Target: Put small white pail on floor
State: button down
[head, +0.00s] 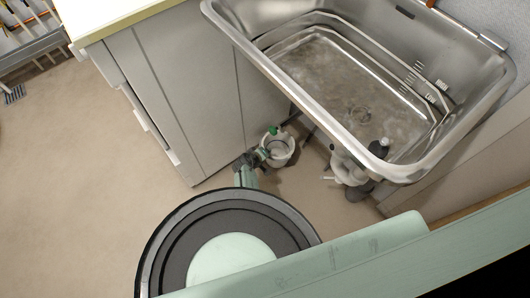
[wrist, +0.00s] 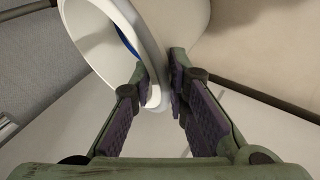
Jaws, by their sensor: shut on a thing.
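The small white pail (head: 280,150) is between the cabinet front and the area below the sink's near corner. Something green shows at its rim, and a bit of blue shows inside it in the wrist view. My gripper (head: 262,154) is at the pail's left side. In the wrist view, my gripper (wrist: 162,82) has its purple-padded fingers closed on the rim and wall of the pail (wrist: 88,28), which looks tilted there. The floor (head: 90,150) is tan; I cannot tell whether the pail touches it.
A steel sink basin (head: 330,75) overhangs at the upper right. A grey cabinet (head: 190,85) stands left of the pail. A white and grey drain fitting (head: 347,168) hangs below the sink, right of the pail. Open floor lies to the left.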

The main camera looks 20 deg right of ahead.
jog(key=shift+r, duration=0.2)
jog(key=shift+f, duration=0.15)
jog(key=c, duration=1.6)
grip_release()
jog(key=shift+o, duration=0.2)
jog(key=shift+r, duration=0.25)
jog(key=p+v, duration=0.9)
jog(key=v, duration=0.3)
jog(key=shift+f, duration=0.2)
jog(key=shift+s, duration=0.1)
